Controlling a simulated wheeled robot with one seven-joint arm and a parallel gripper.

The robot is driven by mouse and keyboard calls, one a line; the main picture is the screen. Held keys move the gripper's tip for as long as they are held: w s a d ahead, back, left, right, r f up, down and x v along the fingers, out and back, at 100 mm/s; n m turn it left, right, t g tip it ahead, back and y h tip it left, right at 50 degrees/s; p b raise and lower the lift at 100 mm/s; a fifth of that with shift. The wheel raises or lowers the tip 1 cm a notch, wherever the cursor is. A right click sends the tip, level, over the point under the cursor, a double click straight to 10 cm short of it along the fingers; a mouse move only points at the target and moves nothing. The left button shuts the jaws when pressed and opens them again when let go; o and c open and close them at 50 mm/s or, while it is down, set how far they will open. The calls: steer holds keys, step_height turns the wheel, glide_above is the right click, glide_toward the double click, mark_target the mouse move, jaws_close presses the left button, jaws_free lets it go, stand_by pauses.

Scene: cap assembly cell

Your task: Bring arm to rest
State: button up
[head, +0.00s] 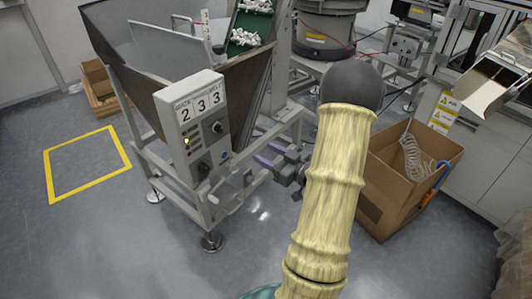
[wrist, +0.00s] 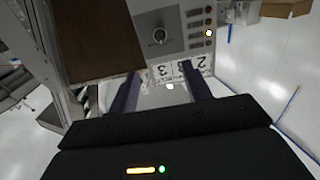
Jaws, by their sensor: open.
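My gripper (wrist: 163,88) is open and empty in the wrist view, its two dark fingers apart with nothing between them. In the head view my gripper (head: 264,157) shows partly past my pale yellow-sleeved arm, pointing left toward the hopper stand. The hopper's control panel (head: 194,133), with the digits 2 3 3, is just to its left. In the wrist view the control panel (wrist: 176,38) appears upside down beyond the fingertips. I cannot tell how close they are to it.
A metal hopper (head: 160,80) on a legged frame stands at the left. An open cardboard box (head: 385,205) with a coiled hose is right of my arm. A yellow floor outline (head: 88,190) is empty. Floor at the lower left is clear.

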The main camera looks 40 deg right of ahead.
steer(key=shift+w, duration=0.1)
steer(key=w+a+f+m+g+h, duration=0.1)
steer(key=w+a+f+g+h, duration=0.3)
steer(key=a+g, duration=0.3)
steer(key=s+a+r+m+g+h, duration=0.1)
steer(key=s+a+m+g, duration=0.1)
steer(key=s+a+g, duration=0.95)
steer(key=s+a+r+t+p, duration=0.1)
steer(key=a+r+t+p, duration=0.1)
steer(key=r+p, duration=1.1)
steer(key=s+a+r+t+p, duration=0.1)
steer(key=a+r+p, duration=0.1)
steer(key=r+p, duration=1.2)
steer(key=shift+s+r+t, duration=0.25)
steer(key=shift+s+t, duration=0.1)
steer(key=shift+s, duration=0.05)
